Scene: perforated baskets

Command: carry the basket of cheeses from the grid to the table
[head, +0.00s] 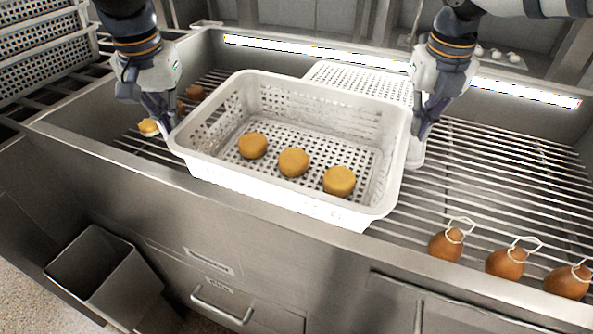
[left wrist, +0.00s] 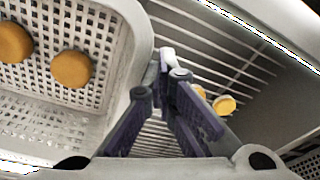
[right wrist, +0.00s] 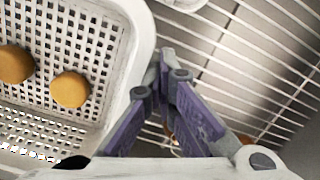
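The white perforated basket (head: 285,195) is in the middle of the head view, over the metal grid and close to the steel front edge. Three round yellow cheeses (head: 293,162) lie in a row on its floor. My left gripper (head: 165,125) points down at the basket's left rim, its fingers close together at the rim in the left wrist view (left wrist: 163,80). My right gripper (head: 418,132) is likewise at the right rim, and its fingers also close in at the rim in the right wrist view (right wrist: 162,85). The fingertip contacts are partly hidden.
Several brown string-tied cheeses (head: 505,263) sit on the grid (head: 500,190) at the right. Smaller cheeses (head: 148,127) lie on the grid at the left. A white perforated piece (head: 360,82) is behind the basket. A steel bin (head: 105,275) stands at lower left.

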